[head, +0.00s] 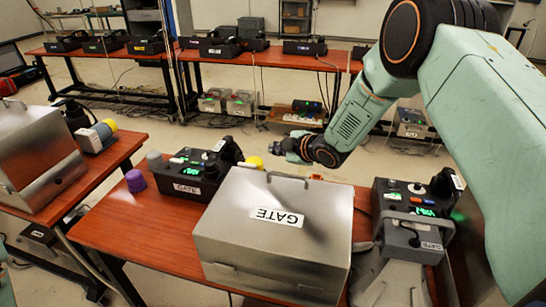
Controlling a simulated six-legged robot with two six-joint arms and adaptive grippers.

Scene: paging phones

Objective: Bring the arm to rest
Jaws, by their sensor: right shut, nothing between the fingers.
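My right arm comes in from the right, with its green links reaching across the picture. Its dark right gripper (284,148) is shut and empty, above and behind the metal box labelled GATE (260,245). It appears apart from the box. My left gripper is not in view.
A dark paging phone with a green display (190,172) stands behind the box's left side. Another phone unit (412,215) stands to the box's right. Purple (135,181) and yellow (254,162) caps stand on the red-brown table (130,225). Back tables (270,57) hold more phones.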

